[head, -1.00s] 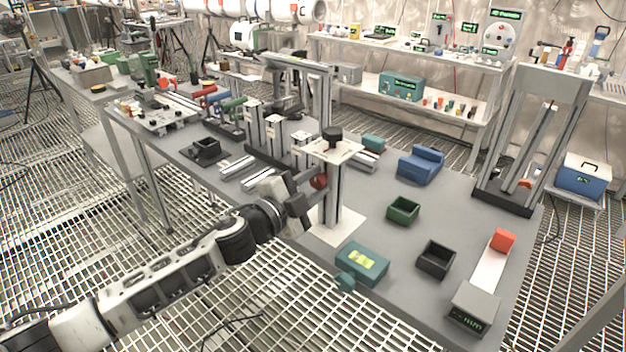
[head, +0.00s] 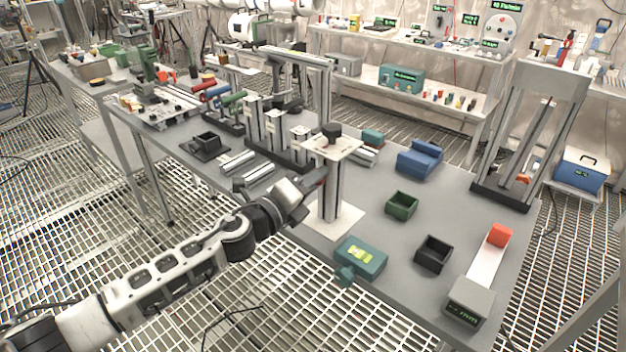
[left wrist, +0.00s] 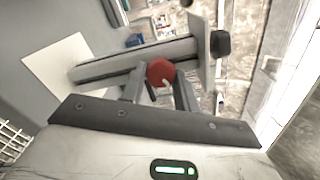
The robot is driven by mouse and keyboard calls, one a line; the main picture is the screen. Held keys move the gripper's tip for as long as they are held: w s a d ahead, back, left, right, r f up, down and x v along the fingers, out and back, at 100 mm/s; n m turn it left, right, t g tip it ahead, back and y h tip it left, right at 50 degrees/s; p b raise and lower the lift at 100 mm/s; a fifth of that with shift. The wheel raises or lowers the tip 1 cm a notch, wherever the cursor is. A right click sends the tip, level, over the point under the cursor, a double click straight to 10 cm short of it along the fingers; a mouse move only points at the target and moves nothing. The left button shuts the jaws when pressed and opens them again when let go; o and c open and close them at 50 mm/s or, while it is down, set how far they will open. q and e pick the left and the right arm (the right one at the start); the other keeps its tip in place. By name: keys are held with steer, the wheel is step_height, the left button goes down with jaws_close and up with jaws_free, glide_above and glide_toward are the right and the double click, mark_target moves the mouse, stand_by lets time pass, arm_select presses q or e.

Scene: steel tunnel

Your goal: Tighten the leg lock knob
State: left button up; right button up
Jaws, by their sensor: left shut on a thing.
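The leg lock knob is a red round knob (left wrist: 160,71) on the side of a grey metal leg (head: 331,195). The leg stands upright on a white square base plate (head: 345,228) and carries a white top plate (head: 347,150) with a black knob (head: 332,130) above. My left gripper (head: 314,186) reaches the leg from its left side. In the left wrist view its fingers (left wrist: 160,82) are shut on the red knob, one on each side. In the head view the gripper hides most of the knob. My right gripper is not in view.
A teal box (head: 360,257) lies in front of the base plate near the table edge. A green tray (head: 402,206) and a black tray (head: 433,253) stand to the right. Metal posts (head: 275,130) stand behind left. Bare table lies between the trays and the plate.

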arm_select(q)
steer(key=m, duration=0.5)
steer(key=shift+f, duration=0.1)
stand_by(0.4)
steer(key=o, duration=1)
steer(key=shift+a, duration=0.1)
steer(key=b+v, duration=0.2)
steer(key=v, duration=1.3)
steer(key=shift+s+a, duration=0.2)
steer(key=shift+s, duration=0.2)
